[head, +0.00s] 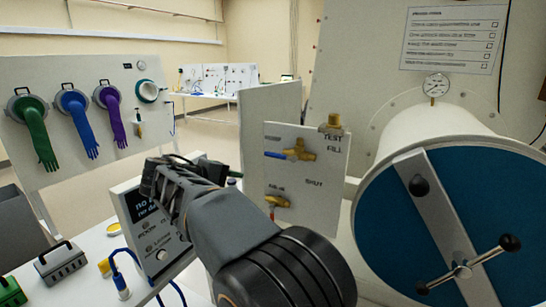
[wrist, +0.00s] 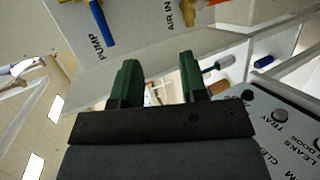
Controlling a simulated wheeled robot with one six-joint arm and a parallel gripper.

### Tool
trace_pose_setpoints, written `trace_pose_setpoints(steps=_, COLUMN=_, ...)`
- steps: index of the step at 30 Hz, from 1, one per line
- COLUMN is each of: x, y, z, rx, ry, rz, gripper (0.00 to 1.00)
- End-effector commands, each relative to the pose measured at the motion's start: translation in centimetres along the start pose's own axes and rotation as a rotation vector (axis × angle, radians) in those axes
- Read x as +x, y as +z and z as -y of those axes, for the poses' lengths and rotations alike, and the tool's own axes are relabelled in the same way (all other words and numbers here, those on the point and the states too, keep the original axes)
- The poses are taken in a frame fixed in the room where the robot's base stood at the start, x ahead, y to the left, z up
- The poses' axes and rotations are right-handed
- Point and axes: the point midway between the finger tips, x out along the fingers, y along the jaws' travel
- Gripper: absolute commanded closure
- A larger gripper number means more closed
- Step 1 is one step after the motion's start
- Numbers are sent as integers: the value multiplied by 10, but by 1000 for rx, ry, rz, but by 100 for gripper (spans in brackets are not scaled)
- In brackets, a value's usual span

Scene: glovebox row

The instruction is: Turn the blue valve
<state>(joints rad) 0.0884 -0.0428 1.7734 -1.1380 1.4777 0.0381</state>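The blue valve is a brass valve with a blue lever (head: 276,155), on the upper part of a white panel (head: 331,178). Its lever points left, roughly level, in the head view. In the wrist view the blue lever (wrist: 102,24) shows at the top left, beside the label PUMP. My gripper (wrist: 160,62) is open, its two green fingers apart with nothing between them. The blue lever is beyond the fingertips and left of them in that view, not touched. In the head view my arm and wrist hide most of the fingers, left of and below the valve.
A brass valve with a red lever (head: 271,208) is below the blue one. A large white cylinder with a blue end and a crank handle (head: 462,271) stands right. A labelled box (head: 150,222) is behind my wrist. A glove board (head: 85,130) stands left.

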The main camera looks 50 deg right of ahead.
Motion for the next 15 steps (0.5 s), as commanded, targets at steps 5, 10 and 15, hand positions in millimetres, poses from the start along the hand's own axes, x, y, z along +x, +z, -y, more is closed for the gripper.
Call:
trace_pose_setpoints(steps=5, x=-1, y=-11, z=-46, rx=34, ry=191, rz=88, gripper=60)
trace_pose_setpoints(steps=10, x=9, y=-11, z=-63, rx=49, ry=252, rz=119, gripper=60)
trace_pose_setpoints(steps=15, x=38, y=-7, z=-72, rx=50, ry=253, rz=121, gripper=60)
